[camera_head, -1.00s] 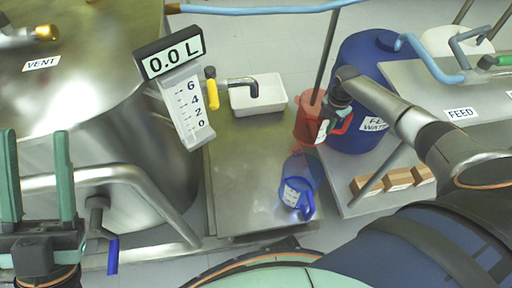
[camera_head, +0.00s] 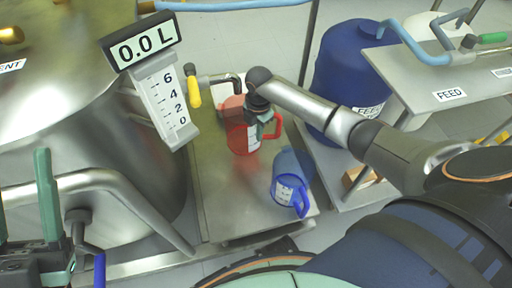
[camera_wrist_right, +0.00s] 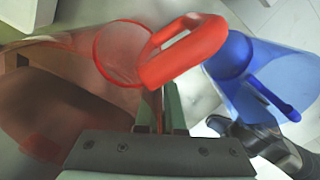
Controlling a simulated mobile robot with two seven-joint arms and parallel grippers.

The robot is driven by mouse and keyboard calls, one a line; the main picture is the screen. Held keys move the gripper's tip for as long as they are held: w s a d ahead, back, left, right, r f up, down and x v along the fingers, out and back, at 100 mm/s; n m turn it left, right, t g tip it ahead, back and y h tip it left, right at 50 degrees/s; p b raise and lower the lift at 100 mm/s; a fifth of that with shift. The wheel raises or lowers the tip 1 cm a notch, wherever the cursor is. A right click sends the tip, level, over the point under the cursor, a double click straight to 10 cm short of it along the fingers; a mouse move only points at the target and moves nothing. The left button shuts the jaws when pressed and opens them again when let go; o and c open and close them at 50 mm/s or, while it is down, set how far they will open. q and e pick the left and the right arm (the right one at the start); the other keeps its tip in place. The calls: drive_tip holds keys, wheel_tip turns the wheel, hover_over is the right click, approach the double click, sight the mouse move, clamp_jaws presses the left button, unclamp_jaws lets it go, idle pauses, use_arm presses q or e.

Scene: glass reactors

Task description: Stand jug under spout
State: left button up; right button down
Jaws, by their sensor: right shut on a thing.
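The red jug (camera_head: 240,137), translucent with a white scale, is upright over the steel bench near the spout (camera_head: 238,82). My right gripper (camera_head: 262,112) is shut on its handle side. In the right wrist view the jug (camera_wrist_right: 123,60) has its open rim up and its red handle at my fingers (camera_wrist_right: 165,105). The spout's end meets the jug's top in the head view; I cannot tell whether it is directly over the opening or whether the jug's base touches the bench. My left gripper (camera_head: 20,205) is at the left edge, fingers apart and empty.
A blue jug (camera_head: 290,185) stands near the bench's (camera_head: 225,205) front right corner, close to the red one. The yellow valve lever (camera_head: 194,93) and the level display (camera_head: 145,45) are left of the spout. A blue drum (camera_head: 345,75) stands behind.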

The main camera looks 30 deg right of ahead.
sight(256, 147)
drive_tip(key=shift+f+b, duration=0.4)
drive_tip(key=shift+f, duration=0.35)
drive_tip(key=shift+f+b, duration=0.4)
drive_tip(key=shift+f, duration=0.4)
wheel_tip(256, 147, down, 4)
drive_tip(key=b, duration=0.2)
drive_tip(key=shift+a+b, duration=0.15)
drive_tip(key=shift+b, duration=0.2)
drive_tip(key=shift+r, duration=0.1)
drive_tip(key=c, duration=1)
unclamp_jaws()
drive_tip(key=shift+f, duration=0.2)
drive_tip(key=shift+c, duration=0.2)
